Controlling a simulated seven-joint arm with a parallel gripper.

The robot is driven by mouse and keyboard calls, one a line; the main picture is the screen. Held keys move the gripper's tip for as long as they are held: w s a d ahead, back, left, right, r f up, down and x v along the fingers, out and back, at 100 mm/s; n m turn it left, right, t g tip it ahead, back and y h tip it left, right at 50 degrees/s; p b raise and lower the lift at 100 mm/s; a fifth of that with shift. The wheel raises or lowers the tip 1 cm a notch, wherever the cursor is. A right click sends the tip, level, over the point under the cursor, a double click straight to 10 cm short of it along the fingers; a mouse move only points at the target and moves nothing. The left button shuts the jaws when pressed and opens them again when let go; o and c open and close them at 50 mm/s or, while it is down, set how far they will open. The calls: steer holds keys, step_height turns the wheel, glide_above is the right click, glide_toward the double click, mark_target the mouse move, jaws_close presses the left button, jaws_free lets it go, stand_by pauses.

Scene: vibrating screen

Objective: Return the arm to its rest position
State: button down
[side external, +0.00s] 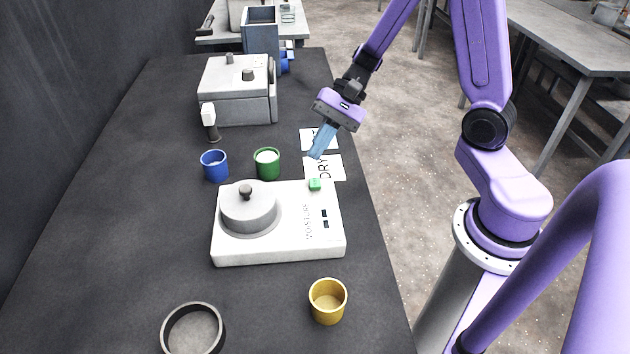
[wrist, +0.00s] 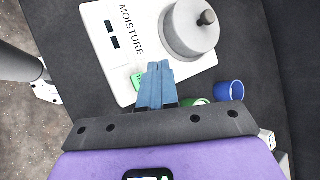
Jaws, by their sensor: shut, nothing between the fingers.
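My gripper (side external: 315,153) is the end of my purple arm and hangs above the right part of the dark table, over the white label cards. Its blue fingers are shut with nothing between them, and they also show in the wrist view (wrist: 159,70). The white moisture device (side external: 278,248) with its round grey lid (side external: 249,210) stands in front of the gripper. A small green button (side external: 315,184) sits at its back edge, close to the fingertips in the picture but apart from them. In the wrist view the fingers partly cover the green button (wrist: 137,82).
A blue cup (side external: 214,166) and a green cup (side external: 266,164) stand behind the device. A yellow cup (side external: 328,302) and a dark ring-shaped dish (side external: 193,329) stand in front. A grey box machine (side external: 236,92) is farther back. Open floor lies right of the table.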

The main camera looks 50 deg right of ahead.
steer(key=s+r+n+h, duration=0.2)
steer(key=s+n+h, duration=0.2)
steer(key=s+n, duration=0.6)
steer(key=s+r+n+h, duration=0.3)
steer(key=s+n+h, duration=0.1)
steer(key=s+n, duration=0.6)
steer(key=shift+d+n+h, duration=0.15)
steer(key=shift+n+h, duration=0.25)
steer(key=shift+n, duration=0.7)
